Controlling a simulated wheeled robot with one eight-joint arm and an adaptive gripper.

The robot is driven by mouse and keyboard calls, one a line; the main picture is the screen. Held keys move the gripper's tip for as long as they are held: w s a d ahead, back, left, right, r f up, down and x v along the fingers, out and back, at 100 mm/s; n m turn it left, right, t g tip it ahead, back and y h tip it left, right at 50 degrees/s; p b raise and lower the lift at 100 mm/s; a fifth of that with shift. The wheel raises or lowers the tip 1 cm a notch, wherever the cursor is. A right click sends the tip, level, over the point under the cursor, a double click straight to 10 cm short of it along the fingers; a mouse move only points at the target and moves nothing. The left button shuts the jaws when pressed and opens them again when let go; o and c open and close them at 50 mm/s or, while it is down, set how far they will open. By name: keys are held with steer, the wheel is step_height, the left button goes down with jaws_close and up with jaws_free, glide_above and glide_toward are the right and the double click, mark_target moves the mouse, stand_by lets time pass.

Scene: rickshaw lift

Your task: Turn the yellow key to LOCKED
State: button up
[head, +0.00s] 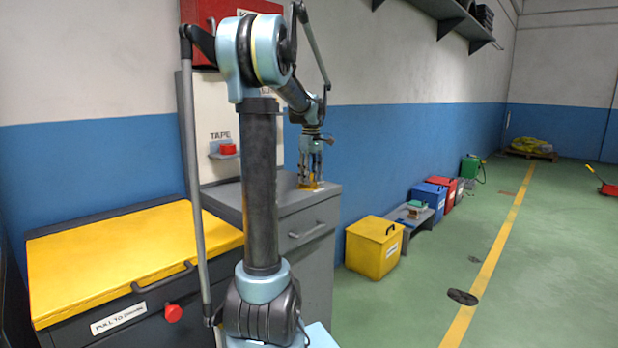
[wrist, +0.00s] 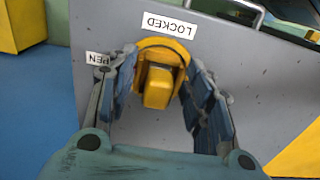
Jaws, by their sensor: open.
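The yellow key (wrist: 158,88) sits on a grey panel in the middle of the wrist view. A white LOCKED label (wrist: 169,25) is beside it, upside down in the picture, and a partly covered OPEN label (wrist: 97,59) is at the left. My gripper (wrist: 162,62) is open, with one finger on each side of the key. I cannot tell whether either finger touches it. In the head view my gripper (head: 311,158) points down at the top of the grey cabinet, with a bit of yellow (head: 313,184) beneath it.
The grey cabinet (head: 317,262) has a drawer handle on its front. A yellow-lidded chest (head: 130,255) stands to its left. A tape shelf (head: 226,151) is on the wall behind my arm. A yellow box (head: 374,248) stands right of the cabinet; the green floor beyond is mostly open.

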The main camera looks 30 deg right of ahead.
steer(key=c, duration=0.7)
steer(key=o, duration=0.7)
step_height(320, 180, up, 17)
steer(key=shift+r, duration=0.2)
